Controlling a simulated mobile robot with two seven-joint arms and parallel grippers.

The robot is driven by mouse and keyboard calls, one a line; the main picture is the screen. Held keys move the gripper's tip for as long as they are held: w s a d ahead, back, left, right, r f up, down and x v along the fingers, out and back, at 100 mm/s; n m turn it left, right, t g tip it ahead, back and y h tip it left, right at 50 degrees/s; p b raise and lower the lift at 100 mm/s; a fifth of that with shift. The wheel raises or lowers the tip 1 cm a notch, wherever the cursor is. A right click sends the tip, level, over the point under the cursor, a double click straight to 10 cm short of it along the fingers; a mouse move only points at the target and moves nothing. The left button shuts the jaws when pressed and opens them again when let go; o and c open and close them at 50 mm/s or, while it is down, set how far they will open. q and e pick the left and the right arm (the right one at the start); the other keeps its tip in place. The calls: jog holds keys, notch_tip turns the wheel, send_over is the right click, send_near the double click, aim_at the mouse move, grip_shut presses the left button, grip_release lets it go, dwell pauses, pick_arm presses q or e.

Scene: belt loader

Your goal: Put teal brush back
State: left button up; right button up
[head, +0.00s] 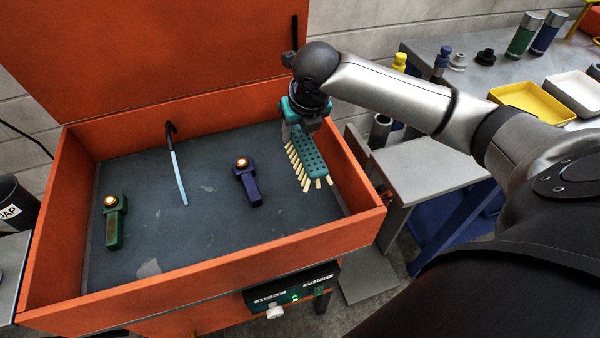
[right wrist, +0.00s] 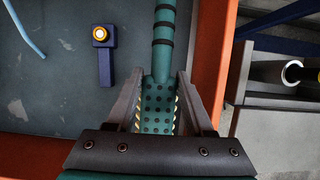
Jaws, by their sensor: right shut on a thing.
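The teal brush (head: 312,155) has a dotted block and pale bristles, and shows in the right part of the orange basin (head: 190,262) in the head view. My right gripper (head: 297,130) is shut on the brush. In the right wrist view the dotted block (right wrist: 158,112) sits between the two dark fingers, and a teal handle (right wrist: 163,45) with black rings runs up the picture. The handle is not clear in the head view. I cannot tell whether the bristles touch the basin floor. My left gripper is not in view.
In the basin are a green piece (head: 115,230), a blue piece (head: 247,185), and a black hooked spout with a pale blue end (head: 179,178). The orange lid (head: 160,55) stands open behind. A bench with a yellow tray (head: 525,100) is at the right.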

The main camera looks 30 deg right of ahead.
notch_tip(320, 180, down, 8)
jog(key=shift+r+b, duration=0.1)
jog(key=shift+b, duration=0.85)
jog(key=shift+f, duration=0.45)
notch_tip(320, 180, down, 4)
jog(key=shift+b, duration=0.8)
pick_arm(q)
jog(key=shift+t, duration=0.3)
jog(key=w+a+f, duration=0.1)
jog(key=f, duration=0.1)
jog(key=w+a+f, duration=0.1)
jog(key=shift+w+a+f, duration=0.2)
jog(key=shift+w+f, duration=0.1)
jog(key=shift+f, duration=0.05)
